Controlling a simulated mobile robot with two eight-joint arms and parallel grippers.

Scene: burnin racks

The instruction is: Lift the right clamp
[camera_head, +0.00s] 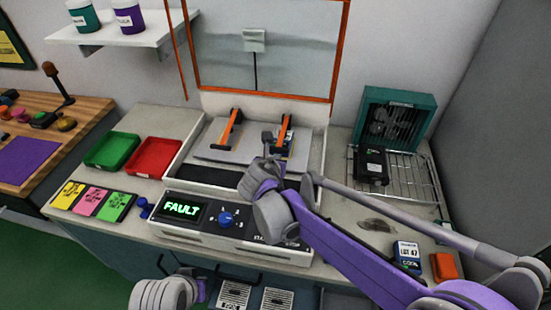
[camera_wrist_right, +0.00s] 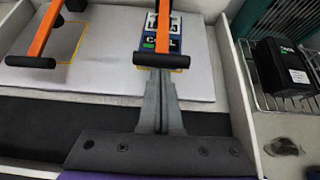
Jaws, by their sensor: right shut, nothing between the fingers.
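The right clamp (camera_head: 284,128) is an orange bar with a black crosswise handle, on the grey plate of the bench fixture. In the right wrist view, the right clamp (camera_wrist_right: 163,32) slopes toward me over a blue and white labelled part (camera_wrist_right: 146,43). My right gripper (camera_head: 267,136) is shut and empty. In the right wrist view, the right gripper's fingertips (camera_wrist_right: 161,75) are right at the clamp's black handle; I cannot tell whether they touch it. Part of my left arm shows at the bottom of the head view, but its fingers cannot be made out.
A similar left clamp (camera_head: 230,127) stands beside it. The fixture has a front panel (camera_head: 233,222) reading FAULT and an orange-framed clear guard (camera_head: 265,50) behind. Green (camera_head: 112,149) and red (camera_head: 152,157) trays lie left. A wire rack (camera_head: 405,180) holding a black box (camera_head: 372,165) is right.

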